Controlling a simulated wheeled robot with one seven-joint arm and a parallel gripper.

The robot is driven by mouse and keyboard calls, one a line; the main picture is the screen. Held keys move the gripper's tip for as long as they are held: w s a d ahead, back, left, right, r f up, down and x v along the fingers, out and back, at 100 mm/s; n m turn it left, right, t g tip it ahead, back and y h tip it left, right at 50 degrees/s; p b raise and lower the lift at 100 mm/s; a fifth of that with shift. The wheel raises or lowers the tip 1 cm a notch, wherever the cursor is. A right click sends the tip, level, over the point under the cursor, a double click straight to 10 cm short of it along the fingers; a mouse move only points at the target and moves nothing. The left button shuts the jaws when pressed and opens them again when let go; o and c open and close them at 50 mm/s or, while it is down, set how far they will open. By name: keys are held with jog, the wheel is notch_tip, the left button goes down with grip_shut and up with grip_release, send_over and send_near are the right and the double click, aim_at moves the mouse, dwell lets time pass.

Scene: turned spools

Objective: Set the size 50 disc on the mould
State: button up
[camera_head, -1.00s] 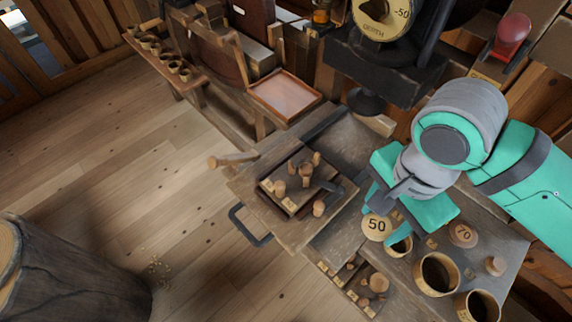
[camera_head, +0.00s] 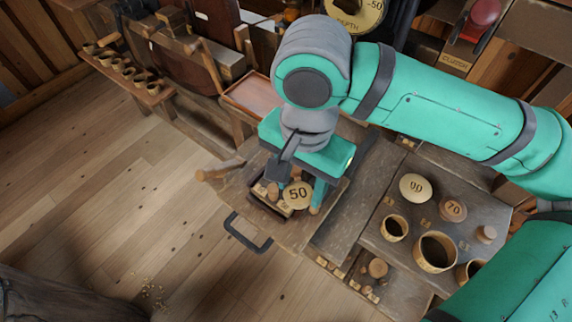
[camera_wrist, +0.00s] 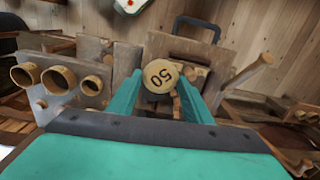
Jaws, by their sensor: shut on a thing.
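The size 50 disc (camera_head: 297,194) is round, pale wood, with a dark 50 on its top. My gripper (camera_head: 296,198) is shut on it, a finger at each side; the wrist view shows the disc (camera_wrist: 160,76) between both fingers. In the head view the disc overlaps a dark shallow tray (camera_head: 266,208) with wooden pegs, which seems to be the mould. My gripper and the disc hide much of this tray. I cannot tell whether the disc touches anything below.
A size 90 disc (camera_head: 415,187) and a darker size 70 disc (camera_head: 453,207) lie on the right bench, near several open wooden cups (camera_head: 437,250). A compartment of small pegs (camera_head: 376,269) is below. A black handle (camera_head: 246,236) juts from the bench front.

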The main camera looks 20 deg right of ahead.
jog(key=shift+s+d+r+m, duration=0.2)
jog(key=shift+d+r, duration=0.15)
jog(key=shift+r, duration=0.25)
jog(key=shift+s+d+r+m, duration=0.1)
jog(key=shift+d+r+m, duration=0.15)
jog(key=shift+r, duration=0.35)
jog(key=w+f, duration=0.2)
jog(key=w, duration=0.2)
jog(key=w+d+f, duration=0.1)
jog(key=w+f, duration=0.2)
jog(key=w, duration=0.1)
jog(key=w+d+f, duration=0.1)
jog(key=w+f, duration=0.2)
jog(key=w, duration=0.1)
jog(key=shift+w+d+f, duration=0.1)
jog(key=shift+w+f, duration=0.65)
jog(key=shift+f, duration=1.6)
jog(key=shift+f, duration=0.25)
jog(key=o, duration=1)
jog(key=shift+r, duration=0.1)
